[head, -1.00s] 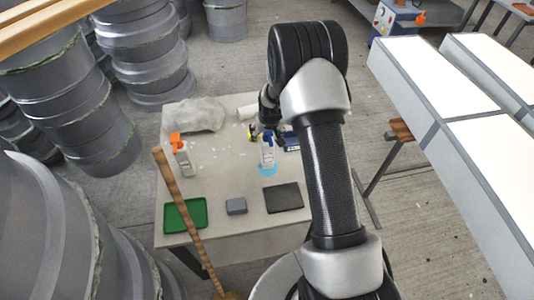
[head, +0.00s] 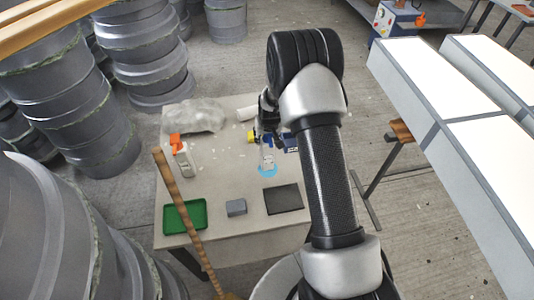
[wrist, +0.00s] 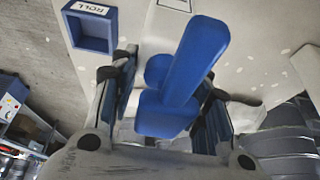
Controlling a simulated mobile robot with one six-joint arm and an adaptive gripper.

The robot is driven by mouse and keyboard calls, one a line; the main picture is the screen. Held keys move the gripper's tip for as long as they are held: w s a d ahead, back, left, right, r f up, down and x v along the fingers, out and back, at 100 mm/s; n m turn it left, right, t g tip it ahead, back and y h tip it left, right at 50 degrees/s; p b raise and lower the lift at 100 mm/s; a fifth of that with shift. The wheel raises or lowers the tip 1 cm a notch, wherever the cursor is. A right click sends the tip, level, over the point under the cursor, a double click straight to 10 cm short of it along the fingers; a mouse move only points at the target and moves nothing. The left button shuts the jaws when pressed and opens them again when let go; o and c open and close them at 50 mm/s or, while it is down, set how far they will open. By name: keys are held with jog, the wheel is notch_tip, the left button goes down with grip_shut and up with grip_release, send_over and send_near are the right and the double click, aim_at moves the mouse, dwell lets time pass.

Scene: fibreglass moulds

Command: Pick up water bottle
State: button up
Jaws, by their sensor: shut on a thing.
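My gripper (wrist: 165,110) is shut on the bottle below that head. In the head view my arm partly hides the gripper, near the bottle's top.
The table (head: 225,205) also bears an orange-headed spray bottle (head: 181,158), a green tray (head: 186,216), a grey block (head: 236,207), a dark plate (head: 283,199) and a crumpled grey sheet (head: 195,115). A blue box marked ROLL (wrist: 92,28) is close by. A wooden pole (head: 183,215) crosses the left front.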

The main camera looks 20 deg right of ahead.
grip_shut()
